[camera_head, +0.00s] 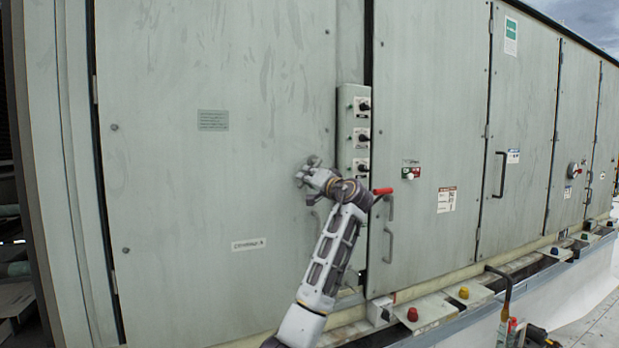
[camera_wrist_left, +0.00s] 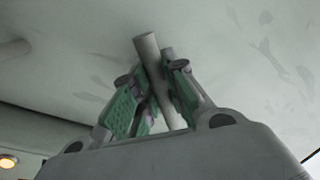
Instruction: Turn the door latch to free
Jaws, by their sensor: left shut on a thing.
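My left gripper (camera_head: 310,174) reaches up from below to the large left cabinet door (camera_head: 190,180), near that door's right edge. In the left wrist view its green-padded fingers (camera_wrist_left: 155,92) are closed around a grey bar-like lever (camera_wrist_left: 148,50), which I take to be the door latch. The lever stands in front of the pale door surface. In the head view my gripper and wrist hide most of the latch, so its exact angle cannot be told. My right gripper is not in view.
A switch box (camera_head: 353,135) with black knobs stands just above and right of my wrist. A red-handled lever (camera_head: 382,191) and a grey pull handle (camera_head: 388,245) sit close to the right of my arm. A ledge with coloured caps (camera_head: 413,314) runs along the bottom.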

